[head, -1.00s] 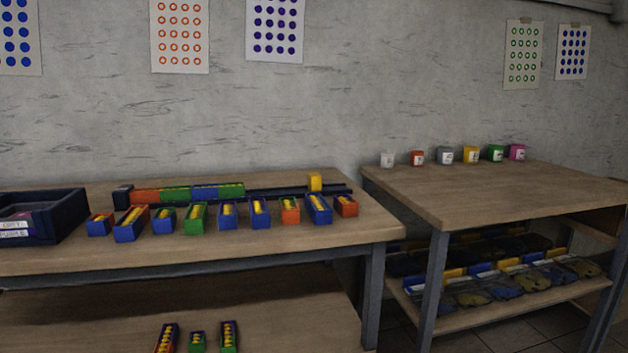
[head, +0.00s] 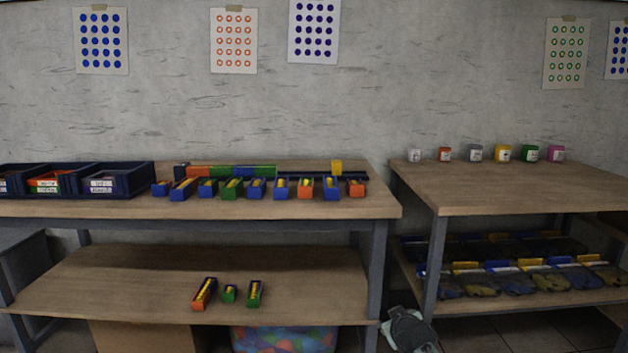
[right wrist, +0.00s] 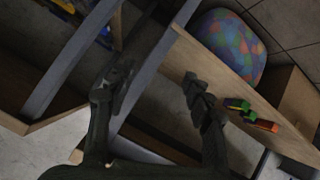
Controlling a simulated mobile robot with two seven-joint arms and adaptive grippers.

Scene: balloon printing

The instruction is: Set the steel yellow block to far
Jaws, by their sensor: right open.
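In the head view, a small yellow block (head: 336,166) stands upright at the right part of a dark rail (head: 305,175) on the left table. An orange, green and blue row of blocks (head: 232,172) lies along the rail's left part, with a gap before the yellow block. I cannot tell from its look whether the yellow block is steel. My right gripper (right wrist: 158,77) is open and empty in the right wrist view, well away from the yellow block. My left gripper is not in view.
A row of small coloured boxes (head: 255,189) stands in front of the rail. Dark bins (head: 128,180) are at the left. The lower shelf (head: 120,285) holds three small boxes (head: 229,293).

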